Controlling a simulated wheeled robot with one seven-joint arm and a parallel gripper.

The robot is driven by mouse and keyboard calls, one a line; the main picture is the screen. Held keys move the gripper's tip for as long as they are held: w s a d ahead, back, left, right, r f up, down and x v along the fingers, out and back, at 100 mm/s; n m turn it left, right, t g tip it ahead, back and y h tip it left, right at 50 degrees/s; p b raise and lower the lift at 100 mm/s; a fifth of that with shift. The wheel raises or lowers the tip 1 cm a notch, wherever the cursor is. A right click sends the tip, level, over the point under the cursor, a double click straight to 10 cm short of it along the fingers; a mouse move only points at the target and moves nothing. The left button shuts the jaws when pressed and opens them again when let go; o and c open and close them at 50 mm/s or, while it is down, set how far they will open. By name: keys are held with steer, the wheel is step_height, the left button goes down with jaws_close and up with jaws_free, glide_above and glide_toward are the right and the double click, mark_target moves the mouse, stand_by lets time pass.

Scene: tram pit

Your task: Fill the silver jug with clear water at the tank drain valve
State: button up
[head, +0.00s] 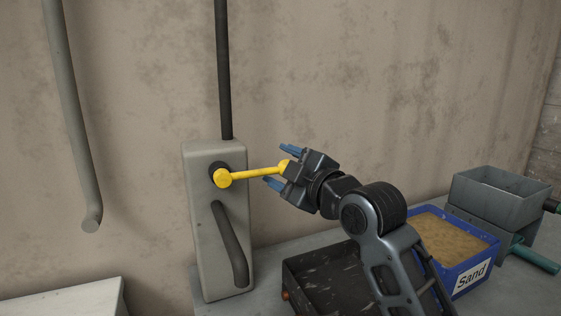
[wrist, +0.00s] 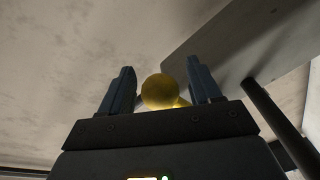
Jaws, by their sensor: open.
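A yellow lever (head: 252,174) sticks out to the right from a grey wall box (head: 202,240); I cannot tell whether this is the tank drain valve. My gripper (head: 281,167) is open with its blue fingers on either side of the lever's round end knob. In the wrist view the yellow knob (wrist: 160,92) sits between the two open fingers (wrist: 160,90), with a gap on each side. A dark bent pipe (head: 230,240) is on the front of the box below the lever. No silver jug and no water show in either view.
A dark tray (head: 310,275) stands below my arm. Right of it are a blue sand box (head: 487,262) labelled "Sand" and grey metal bins (head: 500,195) with teal handles. A grey wall pipe (head: 70,110) ends at the left. A pale surface (head: 65,303) is at lower left.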

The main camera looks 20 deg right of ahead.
steer(key=shift+w+a, duration=0.1)
steer(key=shift+w, duration=0.25)
steer(key=shift+c, duration=0.4)
jaws_close()
